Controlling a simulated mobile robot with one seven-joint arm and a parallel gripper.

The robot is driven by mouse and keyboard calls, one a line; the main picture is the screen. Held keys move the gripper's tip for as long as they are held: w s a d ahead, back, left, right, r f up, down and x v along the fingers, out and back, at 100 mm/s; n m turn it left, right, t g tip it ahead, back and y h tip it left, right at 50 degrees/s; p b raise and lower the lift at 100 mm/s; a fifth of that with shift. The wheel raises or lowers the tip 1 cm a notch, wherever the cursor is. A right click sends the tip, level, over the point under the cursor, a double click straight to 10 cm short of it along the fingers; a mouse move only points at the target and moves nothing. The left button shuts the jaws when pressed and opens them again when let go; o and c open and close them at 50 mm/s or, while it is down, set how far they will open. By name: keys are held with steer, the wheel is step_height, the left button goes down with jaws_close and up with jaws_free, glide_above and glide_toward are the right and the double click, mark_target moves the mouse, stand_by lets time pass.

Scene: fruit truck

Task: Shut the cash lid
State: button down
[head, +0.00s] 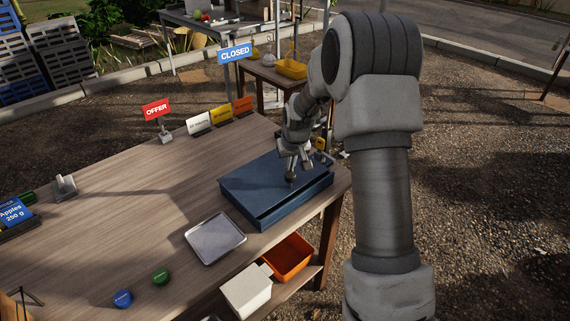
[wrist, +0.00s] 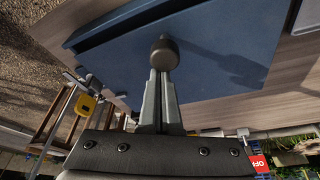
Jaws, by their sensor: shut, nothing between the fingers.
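The blue cash box (head: 262,218) sits at the right end of the wooden table. Its flat blue lid (head: 250,186) lies over the box, with a dark gap showing along the front edge. The lid also fills the top of the wrist view (wrist: 220,35), with a dark gap along its left edge. My gripper (head: 291,178) is over the lid, right of its middle, pointing down. In the wrist view its fingers (wrist: 164,58) are together and hold nothing. The tips are at or very near the lid; I cannot tell whether they touch.
A metal tray (head: 215,239) lies left of the box on the table (head: 130,215). An orange bin (head: 288,258) and a white box (head: 246,290) are on a lower shelf. Signs, including a red OFFER sign (head: 157,109), stand along the back edge. The table's middle is clear.

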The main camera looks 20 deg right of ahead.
steer(key=shift+s+d, duration=0.3)
steer(key=shift+s, duration=0.4)
steer(key=shift+f, duration=0.1)
